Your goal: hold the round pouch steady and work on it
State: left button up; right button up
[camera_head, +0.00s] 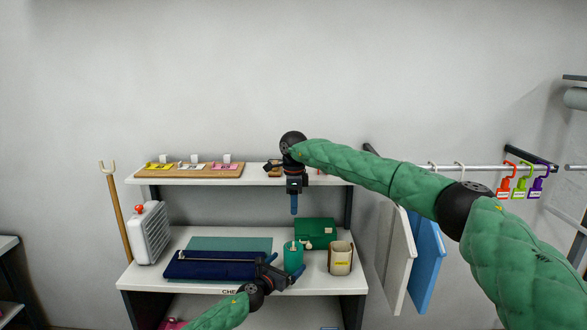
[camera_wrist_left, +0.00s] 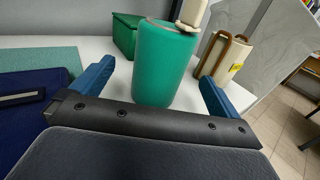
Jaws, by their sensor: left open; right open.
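The round pouch (camera_head: 293,256) is a green upright cylinder on the white worktop, with a cream tab (camera_wrist_left: 192,12) at its top. In the left wrist view the pouch (camera_wrist_left: 163,65) stands between and beyond the two blue fingers of my left gripper (camera_wrist_left: 157,86), which is open. Gaps show on both sides, and no contact is visible. In the head view my left gripper (camera_head: 286,279) is low, just in front of the pouch. My right gripper (camera_head: 294,203) points down, open and empty, well above the pouch. Its fingers overlap in this view.
A dark blue folded bag (camera_head: 205,266) lies on a teal mat (camera_head: 230,243) to the left. A green box (camera_head: 316,232) stands behind the pouch, and a cream holder (camera_head: 340,259) to its right. The upper shelf (camera_head: 262,180) is behind my right gripper.

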pick_arm(q)
jog(key=shift+s+a, duration=0.2)
jog(key=shift+s, duration=0.05)
dwell(0.4)
